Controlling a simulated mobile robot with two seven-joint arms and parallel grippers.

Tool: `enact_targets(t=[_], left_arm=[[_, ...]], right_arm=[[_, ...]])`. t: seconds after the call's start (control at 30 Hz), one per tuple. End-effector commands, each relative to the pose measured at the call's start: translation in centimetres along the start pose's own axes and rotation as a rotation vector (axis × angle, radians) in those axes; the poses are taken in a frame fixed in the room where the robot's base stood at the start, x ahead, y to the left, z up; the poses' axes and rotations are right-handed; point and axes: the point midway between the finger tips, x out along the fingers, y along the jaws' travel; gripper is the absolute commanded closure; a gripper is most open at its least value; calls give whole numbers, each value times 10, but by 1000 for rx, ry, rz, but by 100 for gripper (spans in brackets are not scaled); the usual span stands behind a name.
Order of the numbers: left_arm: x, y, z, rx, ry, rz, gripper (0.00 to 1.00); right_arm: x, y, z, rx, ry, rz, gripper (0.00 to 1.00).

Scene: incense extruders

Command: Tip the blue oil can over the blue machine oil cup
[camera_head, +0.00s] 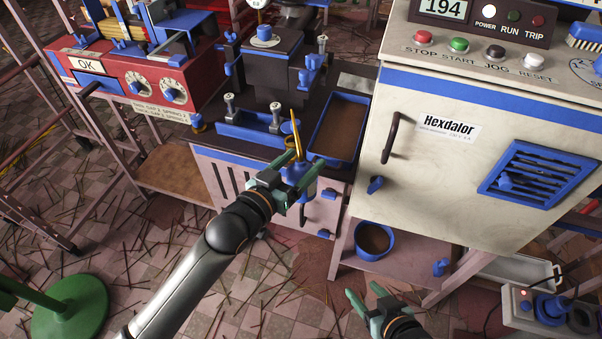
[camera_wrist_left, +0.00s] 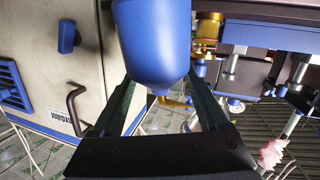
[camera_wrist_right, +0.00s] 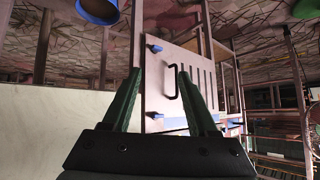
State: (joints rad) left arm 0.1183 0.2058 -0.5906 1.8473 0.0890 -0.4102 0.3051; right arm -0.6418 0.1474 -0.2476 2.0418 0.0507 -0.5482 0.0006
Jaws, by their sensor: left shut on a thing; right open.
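My left gripper (camera_head: 292,178) is shut on the blue oil can (camera_head: 297,171), in front of the blue and dark machine (camera_head: 265,65). The can's thin brass spout (camera_head: 296,135) points up and away in the head view; I cannot tell its exact tilt. The can's rounded blue body (camera_wrist_left: 153,40) fills the upper middle of the left wrist view. My right gripper (camera_head: 368,312) is open and empty, low at the front.
A blue-rimmed tray (camera_head: 313,133) lies right of the machine. The large cream Hexdalor cabinet (camera_head: 455,190) stands to the right. A blue bowl (camera_head: 358,249) sits on a low shelf below. A red machine (camera_head: 130,95) stands at the left. Sticks litter the tiled floor.

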Motion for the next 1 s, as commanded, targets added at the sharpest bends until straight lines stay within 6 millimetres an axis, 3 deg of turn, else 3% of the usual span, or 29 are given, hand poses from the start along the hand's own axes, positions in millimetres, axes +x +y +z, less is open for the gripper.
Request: enact_targets(t=[0.03, 0.17, 0.23, 0.7, 1.0], left_arm=[[3, -3, 5, 21, 28, 1, 100], [6, -6, 1, 78, 86, 2, 100], [6, -5, -6, 88, 95, 2, 100], [8, -8, -10, 133, 138, 1, 100], [9, -9, -13, 151, 157, 1, 100]], right_arm=[[10, 3, 13, 0, -1, 3, 41], [20, 7, 28, -2, 0, 10, 41], [16, 9, 13, -13, 37, 15, 41], [7, 20, -57, -92, 318, 46, 41], [-2, 21, -84, -127, 429, 56, 41]])
